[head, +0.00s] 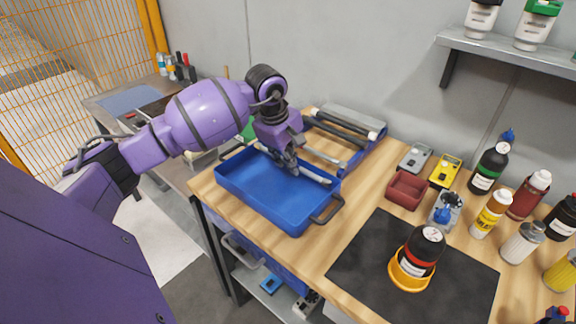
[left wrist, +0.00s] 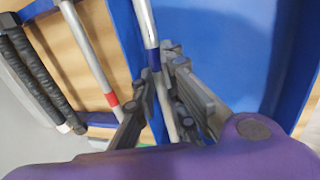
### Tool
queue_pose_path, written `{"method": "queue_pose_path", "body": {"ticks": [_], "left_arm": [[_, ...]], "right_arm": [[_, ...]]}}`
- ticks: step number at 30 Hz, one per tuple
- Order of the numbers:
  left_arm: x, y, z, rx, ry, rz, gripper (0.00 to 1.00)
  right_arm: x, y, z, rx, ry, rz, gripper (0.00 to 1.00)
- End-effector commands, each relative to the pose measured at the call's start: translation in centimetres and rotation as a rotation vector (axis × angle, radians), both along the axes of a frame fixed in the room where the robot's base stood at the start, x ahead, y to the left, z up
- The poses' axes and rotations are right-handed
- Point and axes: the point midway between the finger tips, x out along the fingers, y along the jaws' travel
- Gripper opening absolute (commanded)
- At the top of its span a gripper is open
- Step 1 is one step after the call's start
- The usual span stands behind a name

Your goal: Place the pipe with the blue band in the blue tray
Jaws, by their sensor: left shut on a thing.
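The pipe with the blue band (left wrist: 145,22) is a silver tube. Its dark blue band (left wrist: 153,58) shows close to the fingers in the left wrist view. My left gripper (head: 291,166) is shut on this pipe (head: 315,177) and points down over the far side of the blue tray (head: 262,199). The fingers (left wrist: 160,92) lie on either side of the tube in the left wrist view. The pipe runs along the tray's far wall. I cannot tell whether it touches the tray floor (left wrist: 230,50). My right gripper is not in view.
A blue rack (head: 362,158) with black-wrapped tubes (head: 340,127) stands behind the tray. A silver pipe with a red band (left wrist: 112,99) lies beside it. To the right are a small red bin (head: 406,190), a dark mat (head: 365,262) and several bottles. A shelf (head: 510,51) hangs above.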

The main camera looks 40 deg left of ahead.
Motion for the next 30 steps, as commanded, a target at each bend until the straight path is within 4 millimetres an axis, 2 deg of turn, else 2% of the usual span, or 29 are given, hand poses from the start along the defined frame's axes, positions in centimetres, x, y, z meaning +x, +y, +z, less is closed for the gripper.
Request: {"method": "queue_pose_path", "body": {"ticks": [1, 4, 26, 27, 30], "left_arm": [[-0.1, -0.1, -0.9, -0.003, 0.003, 0.000, 0.00], [-0.1, 0.0, -2.0, -0.001, 0.000, -0.001, 0.00], [-0.1, 0.0, -3.4, 0.000, 0.001, 0.000, 0.00], [-0.2, 0.0, -3.5, 0.000, 0.003, 0.001, 0.12], [-0.2, 0.0, -3.5, -0.001, 0.004, 0.001, 0.25]], "right_arm": [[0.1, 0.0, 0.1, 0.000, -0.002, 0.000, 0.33], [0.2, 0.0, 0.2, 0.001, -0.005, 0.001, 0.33], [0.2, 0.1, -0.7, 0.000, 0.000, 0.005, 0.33], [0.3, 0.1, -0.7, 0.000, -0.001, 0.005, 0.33], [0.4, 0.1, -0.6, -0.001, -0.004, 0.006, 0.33]]}}
